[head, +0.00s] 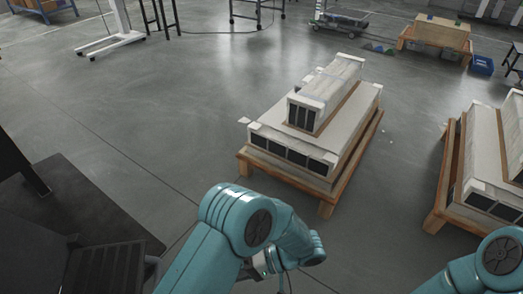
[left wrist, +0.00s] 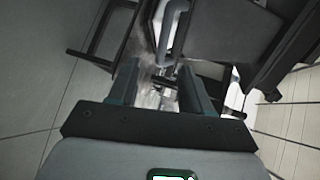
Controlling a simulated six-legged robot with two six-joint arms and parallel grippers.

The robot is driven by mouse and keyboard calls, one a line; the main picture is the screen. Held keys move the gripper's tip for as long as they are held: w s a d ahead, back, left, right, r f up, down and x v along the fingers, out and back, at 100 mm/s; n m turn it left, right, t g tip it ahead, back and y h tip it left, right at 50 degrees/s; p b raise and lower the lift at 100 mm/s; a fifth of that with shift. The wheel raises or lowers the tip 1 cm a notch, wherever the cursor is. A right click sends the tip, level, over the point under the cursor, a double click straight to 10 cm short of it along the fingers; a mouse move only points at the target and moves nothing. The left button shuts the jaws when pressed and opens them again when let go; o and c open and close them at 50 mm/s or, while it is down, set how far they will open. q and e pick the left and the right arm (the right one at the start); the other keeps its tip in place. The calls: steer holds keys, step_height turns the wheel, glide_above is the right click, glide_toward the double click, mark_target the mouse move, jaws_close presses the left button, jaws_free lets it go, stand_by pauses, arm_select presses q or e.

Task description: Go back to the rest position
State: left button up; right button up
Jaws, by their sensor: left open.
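My left arm (head: 245,218) is teal and bends across the bottom middle of the head view. Its gripper is not clearly visible there. In the left wrist view my left gripper (left wrist: 160,82) is open, with its two fingers apart and no object held between them. Dark frame-like parts and a curved grey tube lie beyond the fingers. A part of my right arm (head: 492,264) shows at the lower right corner of the head view. My right gripper is outside both views.
A pallet (head: 327,208) with stacked pale columns (head: 327,90) stands beyond my left arm. A second loaded pallet (head: 437,218) is at the right. A dark structure (head: 105,268) is at the lower left. Grey floor (head: 150,110) is open at left and centre. A blue bin (head: 482,65) sits far right.

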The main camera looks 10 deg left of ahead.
arm_select(q)
steer(key=s+a+f+n+g+h, duration=0.3)
steer(key=s+a+g+h, duration=0.2)
steer(key=s+a, duration=0.3)
steer(key=s+d+f+m+t+h, duration=0.1)
steer(key=s+d+f+t+h, duration=0.45)
steer(key=d+f+h, duration=0.6)
steer(key=w+a+m+t+h, duration=0.1)
steer(key=w+a+m+t, duration=0.1)
steer(key=w+m+t, duration=0.4)
step_height(320, 180, up, 33)
steer(key=d+n+p, duration=0.1)
steer(key=p, duration=3.3)
steer(key=shift+w+d+r, duration=0.2)
steer(key=shift+w+d, duration=0.15)
arm_select(e)
step_height(320, 180, up, 34)
steer(key=s+a, duration=0.1)
steer(key=shift+s+a+f+n+g, duration=0.2)
steer(key=shift+s+a+n+g, duration=0.1)
steer(key=shift+s+a+g, duration=0.1)
